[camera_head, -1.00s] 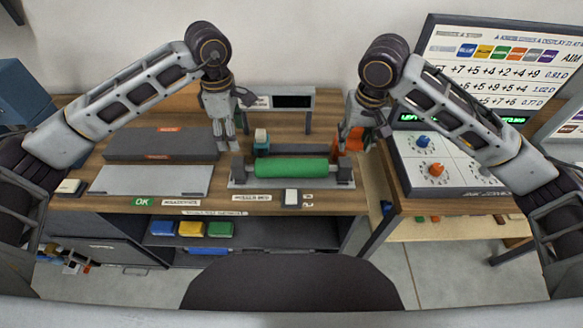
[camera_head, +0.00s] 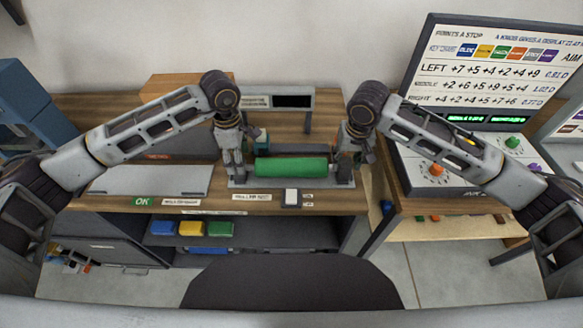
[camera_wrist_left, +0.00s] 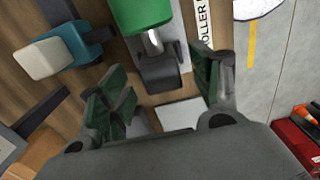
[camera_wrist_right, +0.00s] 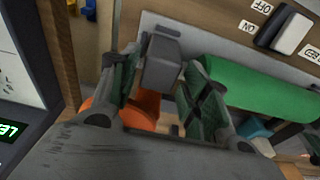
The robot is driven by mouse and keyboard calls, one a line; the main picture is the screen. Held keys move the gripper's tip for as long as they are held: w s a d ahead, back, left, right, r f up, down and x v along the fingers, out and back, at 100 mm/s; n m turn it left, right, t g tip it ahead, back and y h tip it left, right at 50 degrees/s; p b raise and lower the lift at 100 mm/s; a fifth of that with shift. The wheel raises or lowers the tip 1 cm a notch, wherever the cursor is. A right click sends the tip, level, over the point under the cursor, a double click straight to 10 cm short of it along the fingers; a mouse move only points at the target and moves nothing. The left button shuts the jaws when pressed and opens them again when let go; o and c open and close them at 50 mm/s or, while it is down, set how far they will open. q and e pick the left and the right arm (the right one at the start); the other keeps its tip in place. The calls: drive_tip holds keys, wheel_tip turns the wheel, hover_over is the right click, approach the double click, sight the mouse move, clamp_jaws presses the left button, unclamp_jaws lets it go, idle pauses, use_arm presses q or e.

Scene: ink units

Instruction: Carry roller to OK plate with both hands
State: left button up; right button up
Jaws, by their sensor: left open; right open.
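The green roller (camera_head: 290,167) lies level in its grey roller bed (camera_head: 270,184) on the wooden bench. Its left part shows in the left wrist view (camera_wrist_left: 140,12) and it also shows in the right wrist view (camera_wrist_right: 260,88). My left gripper (camera_head: 235,176) is open at the roller's left end, its fingers pointing down. My right gripper (camera_head: 345,172) is open at the right end, with the grey end support (camera_wrist_right: 161,65) between its fingers in the right wrist view. The OK plate is the grey plate (camera_head: 150,180) at left, behind the green OK label (camera_head: 143,201).
A dark box (camera_head: 190,147) stands behind the plate. A small display (camera_head: 292,101) stands behind the roller. A white switch (camera_head: 291,197) sits at the bench's front edge. At right are a knob console (camera_head: 440,178) and a score board (camera_head: 490,75). The plate's top is clear.

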use_arm(q)
drive_tip(key=shift+f, duration=1.8)
use_arm(e)
drive_tip(key=shift+w+f, duration=0.15)
drive_tip(key=shift+f, duration=0.75)
drive_tip(key=shift+w+f, duration=0.15)
drive_tip(key=shift+f, duration=0.75)
use_arm(q)
drive_tip(key=c, duration=0.9)
use_arm(e)
drive_tip(key=c, duration=1)
use_arm(q)
clamp_jaws()
use_arm(e)
clamp_jaws()
